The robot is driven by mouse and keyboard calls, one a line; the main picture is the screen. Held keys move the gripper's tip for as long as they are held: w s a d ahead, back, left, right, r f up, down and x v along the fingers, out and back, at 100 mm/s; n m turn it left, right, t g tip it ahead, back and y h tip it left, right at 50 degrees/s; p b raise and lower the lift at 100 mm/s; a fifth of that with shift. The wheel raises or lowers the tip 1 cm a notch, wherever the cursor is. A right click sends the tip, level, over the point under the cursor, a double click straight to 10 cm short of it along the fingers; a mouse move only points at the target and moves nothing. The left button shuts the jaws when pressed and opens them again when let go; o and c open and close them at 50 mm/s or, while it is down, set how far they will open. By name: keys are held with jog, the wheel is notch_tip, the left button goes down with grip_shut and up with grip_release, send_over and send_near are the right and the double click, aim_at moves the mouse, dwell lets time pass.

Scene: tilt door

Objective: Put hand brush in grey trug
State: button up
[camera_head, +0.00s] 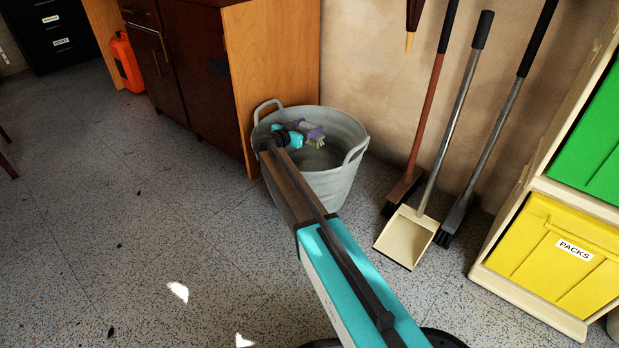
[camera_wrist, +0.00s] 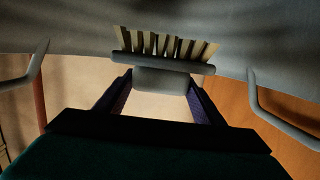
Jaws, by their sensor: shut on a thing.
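The grey trug (camera_head: 338,184) stands on the floor against the wooden cabinet side, with two handles and an open top. My gripper (camera_head: 312,130) is over the trug's opening, at or just inside the rim. It is shut on the hand brush (camera_head: 317,142), whose pale bristles show below the jaws. In the wrist view the brush (camera_wrist: 163,66) sits between the two purple-padded fingers (camera_wrist: 161,100), bristles pointing to the top of the picture. The trug's grey inner wall (camera_wrist: 70,40) fills the top of that view. I cannot tell whether the brush touches the trug.
A wooden cabinet (camera_head: 272,75) stands close behind and left of the trug. A dustpan (camera_head: 408,236) and several long-handled brooms lean on the wall to the right. A shelf with a yellow bin (camera_head: 548,255) is at far right. Floor at left is clear.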

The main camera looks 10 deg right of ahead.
dwell(0.4)
jog(key=o, duration=1.2)
jog(key=shift+s, duration=0.1)
